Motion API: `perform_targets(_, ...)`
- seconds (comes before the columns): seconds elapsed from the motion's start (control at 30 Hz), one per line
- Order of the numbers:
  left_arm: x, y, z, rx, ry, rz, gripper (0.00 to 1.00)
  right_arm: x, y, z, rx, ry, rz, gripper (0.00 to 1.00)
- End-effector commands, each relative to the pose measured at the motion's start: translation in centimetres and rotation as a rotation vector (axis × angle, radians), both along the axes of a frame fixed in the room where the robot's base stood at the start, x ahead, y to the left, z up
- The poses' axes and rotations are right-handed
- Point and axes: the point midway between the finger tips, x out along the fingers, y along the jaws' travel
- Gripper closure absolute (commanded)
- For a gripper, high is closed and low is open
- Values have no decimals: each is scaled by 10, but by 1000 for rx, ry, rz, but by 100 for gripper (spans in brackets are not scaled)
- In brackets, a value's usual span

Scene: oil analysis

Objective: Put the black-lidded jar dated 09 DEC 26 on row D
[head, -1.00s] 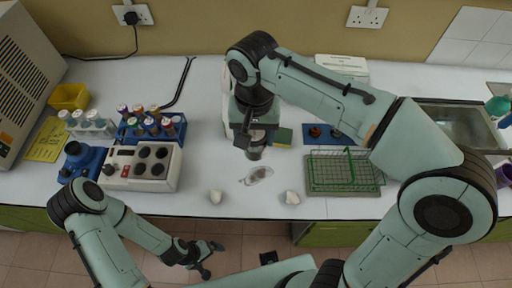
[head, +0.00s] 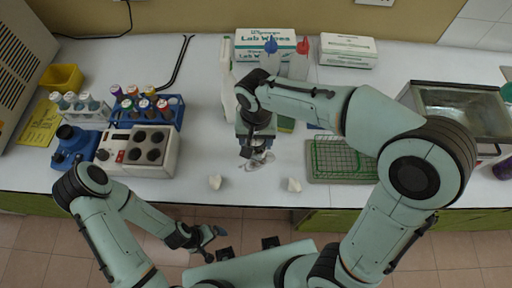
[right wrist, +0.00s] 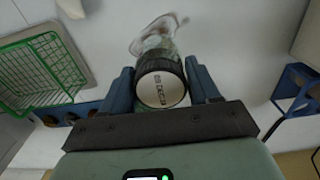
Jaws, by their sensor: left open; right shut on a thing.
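My right gripper (head: 252,150) is over the front middle of the white counter. In the right wrist view its blue fingers (right wrist: 160,88) are shut on a jar with a black-rimmed lid (right wrist: 161,84). The lid has a pale top with dark print that I cannot read with certainty. The jar is mostly hidden by the gripper in the head view. My left gripper (head: 207,240) is open and empty, in front of the counter's edge at the lower left. I cannot make out a row D label in either view.
A green wire basket (head: 338,158) stands on a grey tray to the right. A blue rack of vials (head: 150,112), a white block with dark wells (head: 150,150) and a yellow bin (head: 62,78) are at the left.

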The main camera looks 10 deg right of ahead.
Motion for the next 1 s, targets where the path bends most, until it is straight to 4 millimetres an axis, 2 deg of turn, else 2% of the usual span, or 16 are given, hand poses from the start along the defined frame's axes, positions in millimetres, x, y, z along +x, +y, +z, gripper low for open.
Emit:
perform_targets(0.37, -4, 0, -7, 0, 4, 0, 0, 0, 0, -44, 0, 1, 0, 76)
perform_targets(0.77, -6, 0, -9, 0, 7, 0, 0, 0, 0, -50, 1, -1, 0, 76)
perform_targets(0.8, -7, 0, -10, 0, 8, 0, 0, 0, 0, -50, 1, -1, 0, 36)
perform_targets(0.87, -6, 0, -9, 0, 7, 0, 0, 0, 0, -49, 1, -1, 0, 17)
perform_targets(0.9, -6, 0, -9, 0, 7, 0, 0, 0, 0, -49, 1, -1, 0, 14)
perform_targets(1.0, -6, 0, -9, 0, 7, 0, 0, 0, 0, -49, 1, -1, 0, 14)
